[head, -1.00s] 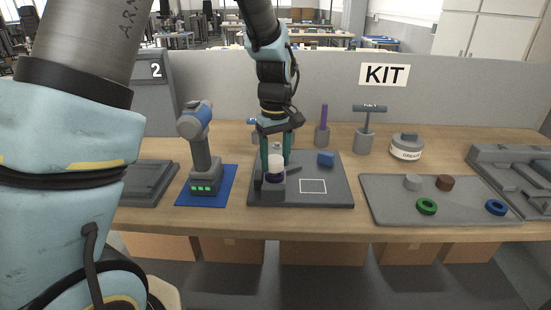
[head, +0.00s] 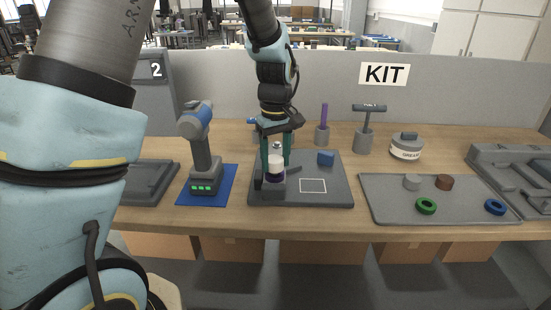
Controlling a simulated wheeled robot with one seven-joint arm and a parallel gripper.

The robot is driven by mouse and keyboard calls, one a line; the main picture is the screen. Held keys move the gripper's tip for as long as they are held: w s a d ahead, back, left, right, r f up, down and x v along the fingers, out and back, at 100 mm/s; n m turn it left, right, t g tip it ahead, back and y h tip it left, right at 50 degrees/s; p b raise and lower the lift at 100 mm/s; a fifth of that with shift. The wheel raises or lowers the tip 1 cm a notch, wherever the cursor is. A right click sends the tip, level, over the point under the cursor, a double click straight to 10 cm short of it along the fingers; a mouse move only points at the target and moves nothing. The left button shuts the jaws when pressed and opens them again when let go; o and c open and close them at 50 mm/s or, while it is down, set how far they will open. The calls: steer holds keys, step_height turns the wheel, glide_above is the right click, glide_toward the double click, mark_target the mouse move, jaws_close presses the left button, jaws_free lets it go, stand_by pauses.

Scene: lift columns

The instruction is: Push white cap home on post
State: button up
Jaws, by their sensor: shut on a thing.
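The white cap (head: 276,160) is at the left part of the dark grey board on the workbench, in the head view. It looks upright, above a grey block-shaped fixture (head: 273,189). My gripper (head: 276,157) points down from above, with teal fingers on either side of the cap, and is shut on it. The post is hidden by the cap and the fixture, so I cannot tell how far the cap sits on it. A dark band shows under the white part.
A power drill (head: 201,150) stands on a blue mat to the left. A grey tray (head: 385,208) with rings and round pieces lies right. A purple-handled tool (head: 324,125) stands behind.

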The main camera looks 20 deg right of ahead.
steer(key=shift+f, duration=0.15)
steer(key=o, duration=0.9)
steer(key=shift+a, duration=0.1)
steer(key=o, duration=0.6)
steer(key=shift+o, duration=0.2)
steer(key=shift+r, duration=0.25)
steer(key=shift+r+p, duration=0.7)
steer(key=shift+p, duration=0.05)
steer(key=shift+r, duration=0.2)
steer(key=shift+r+p, duration=2.2)
steer(key=shift+r, duration=0.3)
